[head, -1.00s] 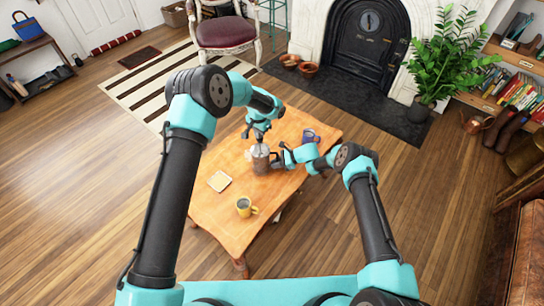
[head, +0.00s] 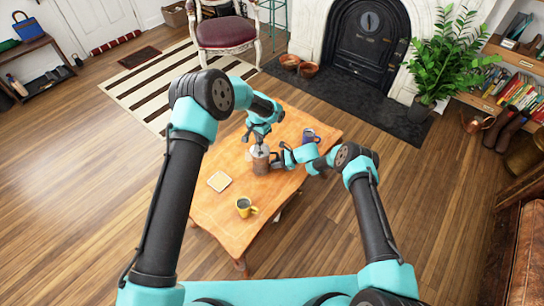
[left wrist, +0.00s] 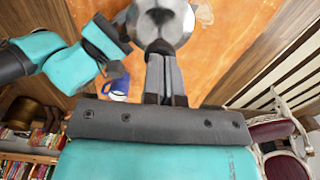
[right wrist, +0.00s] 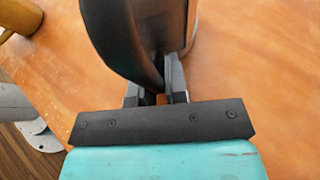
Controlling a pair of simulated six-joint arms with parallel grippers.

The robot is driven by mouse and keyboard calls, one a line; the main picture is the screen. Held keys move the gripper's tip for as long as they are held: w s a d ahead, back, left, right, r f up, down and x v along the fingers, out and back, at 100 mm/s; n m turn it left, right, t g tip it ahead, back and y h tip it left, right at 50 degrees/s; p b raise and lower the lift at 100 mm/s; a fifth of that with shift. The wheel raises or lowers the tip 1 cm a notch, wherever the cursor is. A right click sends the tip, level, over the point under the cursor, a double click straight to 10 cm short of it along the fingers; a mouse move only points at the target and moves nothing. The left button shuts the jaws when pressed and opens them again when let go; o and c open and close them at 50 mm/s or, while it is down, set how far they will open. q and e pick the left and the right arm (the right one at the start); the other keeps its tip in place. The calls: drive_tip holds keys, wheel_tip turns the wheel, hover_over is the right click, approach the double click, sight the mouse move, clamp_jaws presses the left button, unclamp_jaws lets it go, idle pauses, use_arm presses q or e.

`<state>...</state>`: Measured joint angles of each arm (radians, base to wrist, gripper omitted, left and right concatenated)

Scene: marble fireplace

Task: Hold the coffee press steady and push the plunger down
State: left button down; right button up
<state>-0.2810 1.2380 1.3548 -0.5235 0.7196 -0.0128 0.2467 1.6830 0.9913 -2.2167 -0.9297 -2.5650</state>
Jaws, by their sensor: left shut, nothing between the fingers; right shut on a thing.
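The coffee press (head: 261,164) stands upright on the wooden table, grey-brown with a pale lid. My left gripper (head: 257,143) is shut and empty, pointing down over the top of the press. In the left wrist view its closed fingertips (left wrist: 164,58) meet the edge of the silver lid and knob (left wrist: 162,20); I cannot tell whether they press on it. My right gripper (head: 277,160) comes from the right and is shut on the press's black handle, which fills the right wrist view (right wrist: 122,35). The plunger rod is hidden.
The table around the coaster is clear.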

use_arm(q)
drive_tip(key=shift+f, duration=0.8)
idle(0.4)
drive_tip(key=shift+r, duration=2.6)
drive_tip(key=shift+r, duration=0.1)
wheel_tip(320, 180, up, 12)
use_arm(e)
drive_tip(key=o, duration=0.8)
drive_tip(key=v, duration=1.2)
